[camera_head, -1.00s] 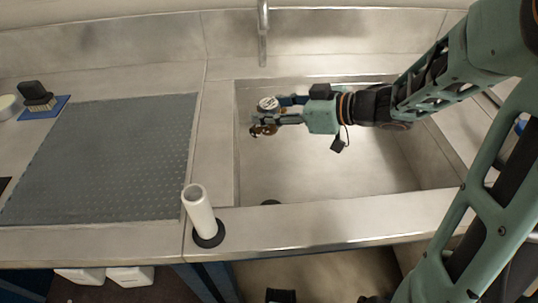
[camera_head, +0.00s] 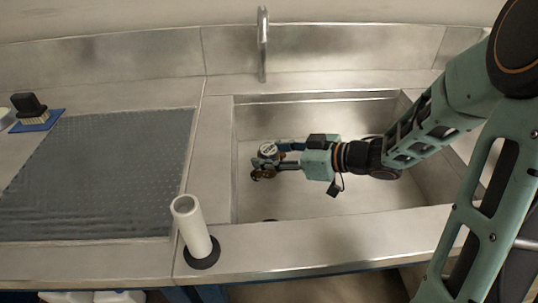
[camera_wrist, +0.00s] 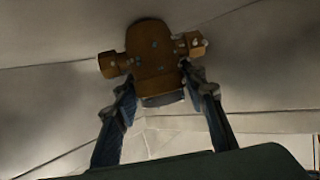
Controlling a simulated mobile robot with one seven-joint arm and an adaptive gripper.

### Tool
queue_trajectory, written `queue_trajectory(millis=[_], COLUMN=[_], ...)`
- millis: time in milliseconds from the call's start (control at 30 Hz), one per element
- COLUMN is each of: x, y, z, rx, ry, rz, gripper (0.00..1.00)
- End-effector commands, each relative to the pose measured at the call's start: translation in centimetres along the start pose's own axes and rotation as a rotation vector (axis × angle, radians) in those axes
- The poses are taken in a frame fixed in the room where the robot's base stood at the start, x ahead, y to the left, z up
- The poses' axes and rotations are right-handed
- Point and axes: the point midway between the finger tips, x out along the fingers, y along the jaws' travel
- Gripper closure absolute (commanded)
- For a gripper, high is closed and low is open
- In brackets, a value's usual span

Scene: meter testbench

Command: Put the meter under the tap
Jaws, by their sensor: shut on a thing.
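The meter (camera_head: 268,150) has a round white dial face and a brown brass body with pipe stubs on its sides. My gripper (camera_head: 276,159) is shut on it and holds it over the left part of the sink basin (camera_head: 350,205). In the wrist view the meter's brass body (camera_wrist: 152,55) shows between and beyond the fingertips (camera_wrist: 163,90). The tap (camera_head: 263,45) is a vertical metal spout at the back of the sink, straight behind the meter in the head view. The meter is apart from the tap.
A grey ribbed mat (camera_head: 95,175) covers the left counter. A brush (camera_head: 30,106) lies on a blue cloth (camera_head: 38,122) at the far left. The basin's right side is clear.

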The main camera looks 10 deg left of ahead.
Motion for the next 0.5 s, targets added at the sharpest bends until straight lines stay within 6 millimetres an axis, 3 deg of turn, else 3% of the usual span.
queue_trajectory(millis=[67,100,233,500], x=[0.12,0.1,0.09,0.07], y=[0.01,-0.01,-0.01,0.0], z=[0.19,0.26,0.24,0.18], rx=[0.0,0.0,0.0,0.0], ry=[0.002,0.0,0.0,0.0], rz=[-0.001,0.0,0.0,0.0], gripper=[1.0,0.58,0.44,0.44])
